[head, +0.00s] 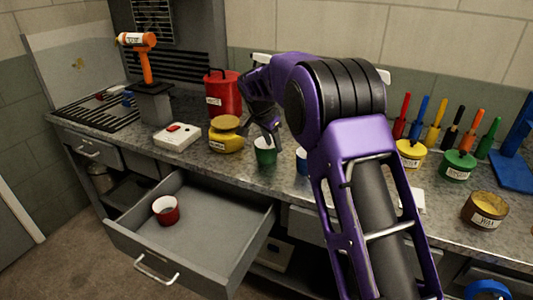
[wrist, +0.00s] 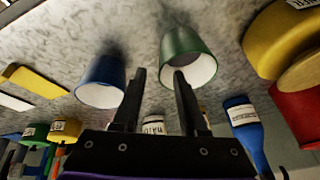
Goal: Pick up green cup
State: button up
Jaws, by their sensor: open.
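The green cup (head: 265,155), white inside, stands on the counter just below my gripper (head: 262,133) in the head view. In the wrist view the green cup (wrist: 186,45) lies beyond the tip of the right finger, which overlaps its rim. My gripper (wrist: 159,76) is open, and the space between its fingers is empty. The cup is mostly right of that gap. Whether a finger touches the cup I cannot tell.
A blue cup (wrist: 102,80) is close by, left of the fingers in the wrist view. A yellow jar (head: 225,136) and red canister (head: 223,93) stand near the green cup. A drawer (head: 232,237) is open below, holding a red cup (head: 166,210).

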aim_at(273, 152)
jog(key=x, duration=0.4)
jog(key=shift+s+a+f, duration=0.1)
jog(key=shift+s+a, duration=0.1)
jog(key=shift+a, duration=0.15)
jog(key=shift+w+d+f, duration=0.1)
jog(key=shift+w+f, duration=0.1)
jog(key=shift+f, duration=0.15)
grip_shut()
